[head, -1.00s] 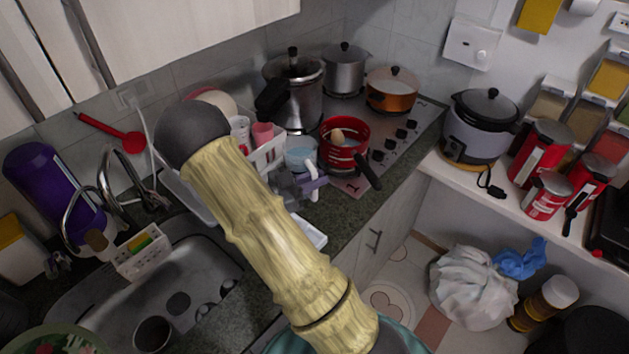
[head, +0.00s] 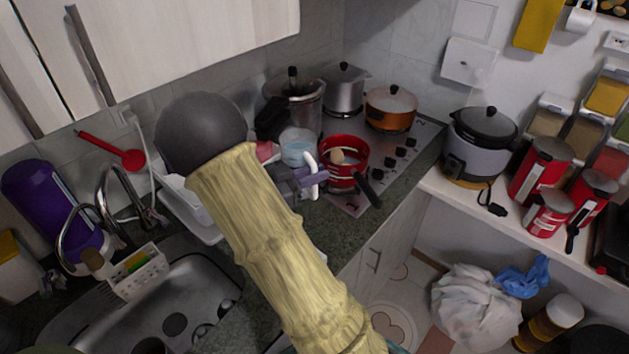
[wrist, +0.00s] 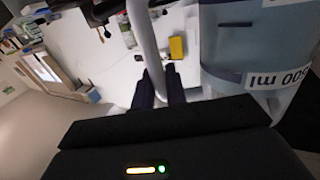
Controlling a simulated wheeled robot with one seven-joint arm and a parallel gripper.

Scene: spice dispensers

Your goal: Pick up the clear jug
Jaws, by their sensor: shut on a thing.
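The clear jug (head: 297,150) has a bluish tint and a white handle. In the head view it is up in front of the tall steel pot, left of the red pan. My gripper (head: 318,177), with purple fingers, is at the handle, on the near side of the jug. In the wrist view the jug (wrist: 258,45) fills the upper right, with printed volume marks on its wall. The gripper fingers (wrist: 158,92) are shut on its handle (wrist: 146,45). My arm hides part of the counter and dish rack below.
A red pan (head: 343,170) with a dark handle stands close to the right of the jug. A tall steel pot (head: 312,112) is behind it. A white dish rack (head: 190,208) is to the left, beside the sink (head: 180,300).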

